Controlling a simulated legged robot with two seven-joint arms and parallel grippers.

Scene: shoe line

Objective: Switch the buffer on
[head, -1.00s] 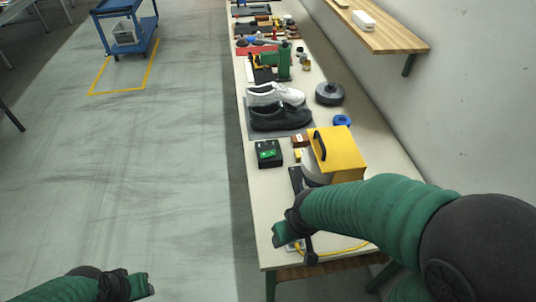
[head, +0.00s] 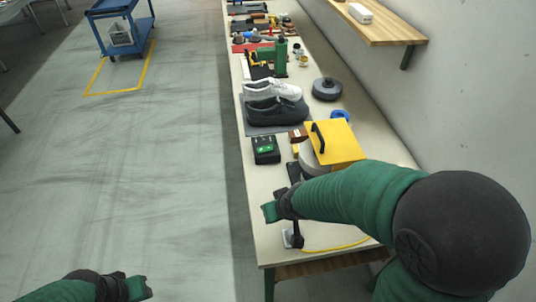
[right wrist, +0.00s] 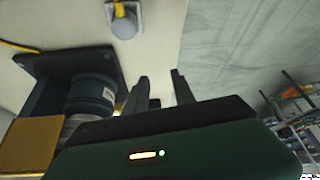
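The buffer is a machine with a yellow cover (head: 337,143) and a black handle on the bench's near part. In the right wrist view its yellow part (right wrist: 30,145) and dark blue body (right wrist: 90,95) show at left. A small switch-like unit with a pale plate and dark upright part (head: 297,239) stands by the near edge, with a yellow cable; its rounded grey end (right wrist: 124,24) shows in the right wrist view. My right gripper (head: 268,212) is open and empty, apart from that unit (right wrist: 161,80). My left gripper (head: 138,288) is low over the floor; its finger gap is unclear.
A black-and-green box (head: 266,150), dark and white shoes (head: 275,108) and a grey round part (head: 327,89) lie farther along the bench (head: 262,190). A wooden shelf (head: 385,27) is on the right wall. A blue cart (head: 122,20) stands on open floor at left.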

